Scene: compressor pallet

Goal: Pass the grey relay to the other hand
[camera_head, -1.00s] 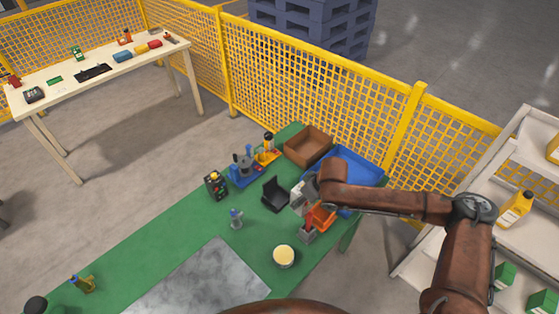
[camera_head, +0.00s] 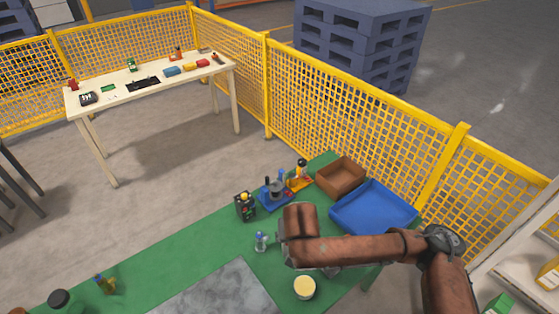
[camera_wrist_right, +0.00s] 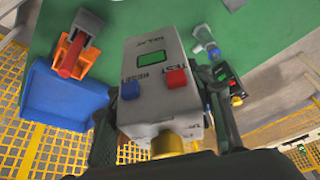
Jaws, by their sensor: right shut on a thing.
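The grey relay (camera_wrist_right: 155,75) fills the middle of the right wrist view. It is a grey box with a green display, a blue RESET button and a red TEST button. My right gripper (camera_wrist_right: 166,85) is shut on it, with a dark finger on each side. In the head view my right arm reaches over the green table, and its wrist hides the relay and most of the gripper. My left gripper is not in view.
A black device (camera_head: 245,206), a blue tray (camera_head: 374,213) and a brown box (camera_head: 341,176) stand farther back. A grey plate (camera_head: 217,295) lies on the table's near part.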

